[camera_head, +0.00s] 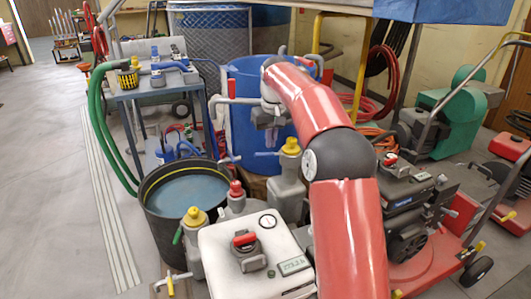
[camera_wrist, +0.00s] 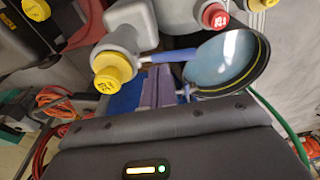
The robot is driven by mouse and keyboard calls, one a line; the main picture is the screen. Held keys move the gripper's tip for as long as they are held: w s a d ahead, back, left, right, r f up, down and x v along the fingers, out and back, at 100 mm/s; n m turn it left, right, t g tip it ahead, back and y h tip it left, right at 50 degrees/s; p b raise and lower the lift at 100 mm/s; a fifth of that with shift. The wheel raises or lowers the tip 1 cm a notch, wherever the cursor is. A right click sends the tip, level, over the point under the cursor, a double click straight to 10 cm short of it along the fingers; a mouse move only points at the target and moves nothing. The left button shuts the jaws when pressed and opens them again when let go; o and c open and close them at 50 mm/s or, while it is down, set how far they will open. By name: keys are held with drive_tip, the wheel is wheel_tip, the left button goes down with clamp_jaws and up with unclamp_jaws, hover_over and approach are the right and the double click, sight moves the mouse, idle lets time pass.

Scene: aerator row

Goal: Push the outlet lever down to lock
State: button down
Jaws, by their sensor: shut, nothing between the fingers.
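A blue barrel (camera_head: 245,82) stands behind the round black tub, partly hidden by my red arm. A short blue lever (camera_head: 266,153) lies about level at its front, just below my gripper (camera_head: 270,140). A blue bar, probably this lever (camera_wrist: 176,55), shows in the wrist view beyond the fingers (camera_wrist: 158,88). I cannot tell whether the fingers touch it. My gripper is shut and holds nothing. No label shows which of these is the outlet lever.
The water-filled black tub (camera_head: 150,205) stands left, also in the wrist view (camera_wrist: 258,65). Yellow-capped grey bottles (camera_head: 288,185) and a white box with a red knob (camera_head: 225,270) crowd the front. A red engine machine (camera_head: 430,255) stands right. Floor at left is clear.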

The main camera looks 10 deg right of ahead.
sight(271, 153)
drive_tip(key=shift+f, duration=0.15)
idle(0.4)
drive_tip(key=shift+f+b, duration=1.85)
drive_tip(key=shift+f, duration=1)
drive_tip(key=r+p, duration=0.1)
drive_tip(key=r, duration=0.1)
drive_tip(key=r+p, duration=0.1)
drive_tip(key=p, duration=0.1)
drive_tip(key=a+r+p, duration=0.1)
drive_tip(key=r+p, duration=0.1)
drive_tip(key=shift+r, duration=0.35)
drive_tip(key=shift+s+a+r, duration=0.1)
drive_tip(key=shift+a+r, duration=0.05)
drive_tip(key=shift+r, duration=0.75)
drive_tip(key=shift+s+a+r, duration=0.1)
drive_tip(key=shift+a+r, duration=0.05)
drive_tip(key=shift+r, duration=0.75)
drive_tip(key=shift+a+r, duration=0.15)
drive_tip(key=shift+r, duration=0.75)
drive_tip(key=shift+r, duration=0.1)
